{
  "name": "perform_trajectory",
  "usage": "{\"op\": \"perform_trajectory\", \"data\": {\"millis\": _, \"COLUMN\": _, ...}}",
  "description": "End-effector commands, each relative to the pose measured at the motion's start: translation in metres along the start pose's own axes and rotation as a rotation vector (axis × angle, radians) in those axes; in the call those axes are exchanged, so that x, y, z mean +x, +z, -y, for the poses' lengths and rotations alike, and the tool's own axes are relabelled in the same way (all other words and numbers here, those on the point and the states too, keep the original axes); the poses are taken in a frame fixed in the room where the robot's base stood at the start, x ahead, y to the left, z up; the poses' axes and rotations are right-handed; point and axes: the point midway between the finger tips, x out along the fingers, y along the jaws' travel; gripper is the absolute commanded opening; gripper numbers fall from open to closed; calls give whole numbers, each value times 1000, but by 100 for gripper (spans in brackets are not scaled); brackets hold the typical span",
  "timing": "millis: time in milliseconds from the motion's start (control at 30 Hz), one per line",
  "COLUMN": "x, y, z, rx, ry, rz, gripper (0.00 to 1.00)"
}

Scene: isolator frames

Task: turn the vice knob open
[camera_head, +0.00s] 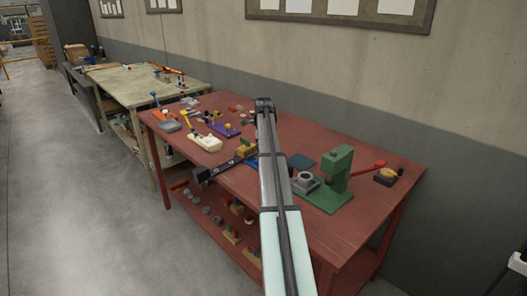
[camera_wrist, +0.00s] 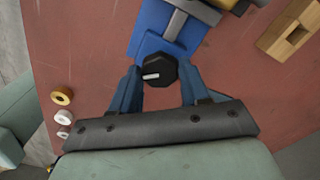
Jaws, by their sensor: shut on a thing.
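In the wrist view, the blue vice (camera_wrist: 152,22) stands on the red table top, with a grey bar (camera_wrist: 176,25) along its middle. Its black knob (camera_wrist: 158,70) has a pale mark and sits at the end nearest my gripper. My gripper (camera_wrist: 159,77) has one blue finger on each side of the knob and is shut on it. The finger contact itself is partly hidden. In the head view, the vice is small and largely hidden by my arm, and the knob cannot be made out.
In the wrist view, a wooden block (camera_wrist: 287,32) lies at upper right, and a yellow ring (camera_wrist: 62,95) with paler rings is at left. In the head view, a green press (camera_head: 338,172) with a red handle stands right of my arm. A white box (camera_head: 206,142) stands left.

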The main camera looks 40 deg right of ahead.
Motion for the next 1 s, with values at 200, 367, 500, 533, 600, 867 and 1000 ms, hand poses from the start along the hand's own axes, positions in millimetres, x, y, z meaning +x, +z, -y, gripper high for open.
{"op": "perform_trajectory", "data": {"millis": 200, "x": 0, "y": 0, "z": 0, "rx": -207, "ry": 0, "rz": 0, "gripper": 15}}
{"op": "perform_trajectory", "data": {"millis": 367, "x": 0, "y": 0, "z": 0, "rx": -359, "ry": 0, "rz": 0, "gripper": 15}}
{"op": "perform_trajectory", "data": {"millis": 500, "x": 0, "y": 0, "z": 0, "rx": -492, "ry": 0, "rz": 0, "gripper": 15}}
{"op": "perform_trajectory", "data": {"millis": 533, "x": 0, "y": 0, "z": 0, "rx": -521, "ry": 0, "rz": 0, "gripper": 15}}
{"op": "perform_trajectory", "data": {"millis": 600, "x": 0, "y": 0, "z": 0, "rx": -587, "ry": 0, "rz": 0, "gripper": 15}}
{"op": "perform_trajectory", "data": {"millis": 867, "x": 0, "y": 0, "z": 0, "rx": -834, "ry": 0, "rz": 0, "gripper": 15}}
{"op": "perform_trajectory", "data": {"millis": 1000, "x": 0, "y": 0, "z": 0, "rx": -967, "ry": 0, "rz": 0, "gripper": 15}}
